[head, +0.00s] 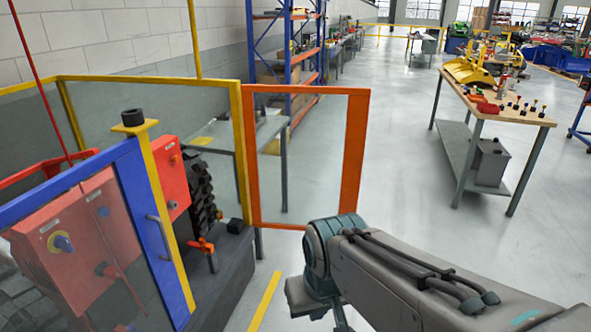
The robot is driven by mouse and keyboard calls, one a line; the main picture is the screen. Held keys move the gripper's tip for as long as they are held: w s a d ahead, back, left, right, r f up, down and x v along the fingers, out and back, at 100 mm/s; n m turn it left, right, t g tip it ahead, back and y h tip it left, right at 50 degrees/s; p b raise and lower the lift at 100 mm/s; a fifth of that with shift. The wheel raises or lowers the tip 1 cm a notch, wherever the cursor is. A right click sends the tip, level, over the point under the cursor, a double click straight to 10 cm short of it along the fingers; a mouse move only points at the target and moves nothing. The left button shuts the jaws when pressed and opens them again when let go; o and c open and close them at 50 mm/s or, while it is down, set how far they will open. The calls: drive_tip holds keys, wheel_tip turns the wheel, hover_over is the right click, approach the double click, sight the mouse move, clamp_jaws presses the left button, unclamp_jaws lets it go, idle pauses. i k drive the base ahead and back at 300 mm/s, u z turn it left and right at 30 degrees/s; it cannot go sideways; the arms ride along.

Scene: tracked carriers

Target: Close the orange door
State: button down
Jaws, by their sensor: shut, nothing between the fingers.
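The orange door (357,150) is a clear panel in an orange frame. It stands open, swung out to the right from a yellow post (240,150) of the machine enclosure. The side of the enclosure between that post and the nearer yellow post (167,220) is uncovered, and machine parts show through it. A blue-framed panel (130,185) with a grey handle is at the left. My arm reaches in from the lower right, its teal joint just below the door's lower right corner. My gripper's fingers are not visible.
Inside the enclosure are red machine boxes (75,250) and a dark base (230,265). A workbench (535,119) with tools stands at the right. Blue shelving (284,40) stands behind the door. The grey floor (405,190) between door and workbench is clear.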

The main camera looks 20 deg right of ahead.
sight(358, 101)
drive_tip(key=z, duration=1.4)
drive_tip(key=i, duration=5.05)
drive_tip(key=u, duration=4.3)
